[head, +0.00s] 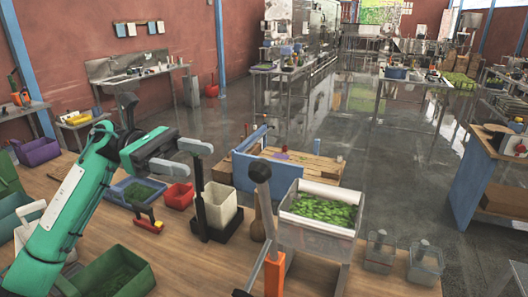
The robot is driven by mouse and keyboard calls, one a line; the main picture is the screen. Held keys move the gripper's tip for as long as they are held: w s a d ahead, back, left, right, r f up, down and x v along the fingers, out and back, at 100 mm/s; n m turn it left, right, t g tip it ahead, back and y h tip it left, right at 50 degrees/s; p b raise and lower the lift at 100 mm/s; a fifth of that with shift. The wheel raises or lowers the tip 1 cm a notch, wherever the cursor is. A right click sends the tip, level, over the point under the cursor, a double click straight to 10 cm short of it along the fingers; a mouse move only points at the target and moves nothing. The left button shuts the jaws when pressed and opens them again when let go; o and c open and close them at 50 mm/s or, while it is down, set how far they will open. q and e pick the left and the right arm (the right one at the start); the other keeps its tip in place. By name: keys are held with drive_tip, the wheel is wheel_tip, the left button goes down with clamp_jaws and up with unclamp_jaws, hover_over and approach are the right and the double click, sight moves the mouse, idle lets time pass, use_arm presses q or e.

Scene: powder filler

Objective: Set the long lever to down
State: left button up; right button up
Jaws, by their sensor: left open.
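The long lever (264,205) stands in the front middle of the head view, beside the filler's clear hopper (318,230). It has a dark rounded grip at its top and points up, leaning slightly left. An orange part (275,272) shows at its lower end. My left gripper (184,158) is open and empty, up and to the left of the lever, apart from it. Its green arm comes in from the lower left. The hopper holds green leaves. My right gripper is not in view.
A white container (220,206) on a black stand lies between my left gripper and the lever. A red bin (179,196), a blue tray (118,192) and green bins (113,275) crowd the wooden table at left. Clear jars (425,263) stand at right.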

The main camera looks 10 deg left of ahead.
use_arm(q)
drive_tip(key=p, duration=0.4)
approach(260, 171)
drive_tip(key=d, duration=0.3)
drive_tip(key=p+x, duration=0.2)
drive_tip(key=x, duration=0.1)
drive_tip(key=p+x, duration=0.1)
drive_tip(key=x, duration=0.1)
drive_tip(key=shift+w+d+f, duration=0.25)
drive_tip(key=shift+d+f, duration=0.05)
drive_tip(key=shift+f, duration=0.05)
drive_tip(key=shift+d+f+p, duration=0.1)
drive_tip(key=shift+d+p, duration=0.2)
drive_tip(key=shift+p, duration=0.1)
drive_tip(key=shift+d, duration=0.2)
drive_tip(key=shift+s+f, duration=0.1)
clamp_jaws()
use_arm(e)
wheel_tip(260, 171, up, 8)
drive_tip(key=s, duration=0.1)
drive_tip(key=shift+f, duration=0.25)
